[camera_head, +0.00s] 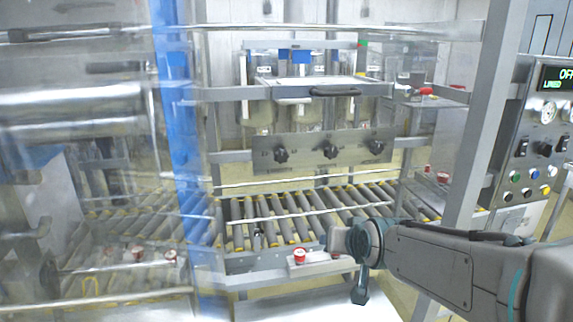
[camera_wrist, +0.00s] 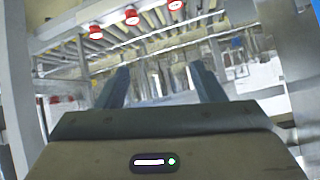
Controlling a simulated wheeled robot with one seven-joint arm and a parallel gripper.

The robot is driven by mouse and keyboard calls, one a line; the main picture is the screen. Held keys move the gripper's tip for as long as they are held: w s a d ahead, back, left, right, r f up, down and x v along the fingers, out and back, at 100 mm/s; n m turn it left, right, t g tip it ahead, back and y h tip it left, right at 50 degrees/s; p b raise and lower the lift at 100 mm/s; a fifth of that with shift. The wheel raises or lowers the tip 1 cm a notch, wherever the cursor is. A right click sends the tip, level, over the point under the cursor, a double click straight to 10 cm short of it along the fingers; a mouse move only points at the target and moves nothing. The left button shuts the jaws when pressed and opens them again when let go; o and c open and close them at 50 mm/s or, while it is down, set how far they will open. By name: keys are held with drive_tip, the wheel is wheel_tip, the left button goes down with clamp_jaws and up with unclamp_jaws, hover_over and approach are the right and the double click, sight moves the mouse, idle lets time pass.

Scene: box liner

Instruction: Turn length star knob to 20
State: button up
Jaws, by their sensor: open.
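Three black star knobs sit in a row on a grey metal panel (camera_head: 345,162) in the head view: a left knob (camera_head: 280,155), a middle knob (camera_head: 330,151) and a right knob (camera_head: 376,147). Their labels and scales are too small to read, so I cannot tell which is the length knob or its setting. My gripper is low at the front right, below the panel and apart from all the knobs. In the wrist view my gripper (camera_wrist: 160,72) has its two fingers spread with nothing between them. No star knob can be made out in the wrist view.
A roller conveyor (camera_head: 290,212) lies below the panel. A red button (camera_head: 299,255) stands on its front rail near my arm; red buttons (camera_wrist: 131,17) also show in the wrist view. A slanted grey post (camera_head: 482,120) and a control box (camera_head: 535,150) stand right. Clear guarding covers the left.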

drive_tip(key=w+a+r+t+y, duration=0.1)
drive_tip(key=w+a+r+t, duration=0.2)
drive_tip(key=w+a, duration=0.3)
drive_tip(key=t+y+b, duration=0.2)
drive_tip(key=t, duration=0.2)
approach(282, 157)
drive_tip(key=shift+n, duration=0.3)
drive_tip(key=p+x, duration=0.3)
drive_tip(key=x, duration=0.5)
drive_tip(key=shift+w, duration=0.25)
drive_tip(key=c, duration=1)
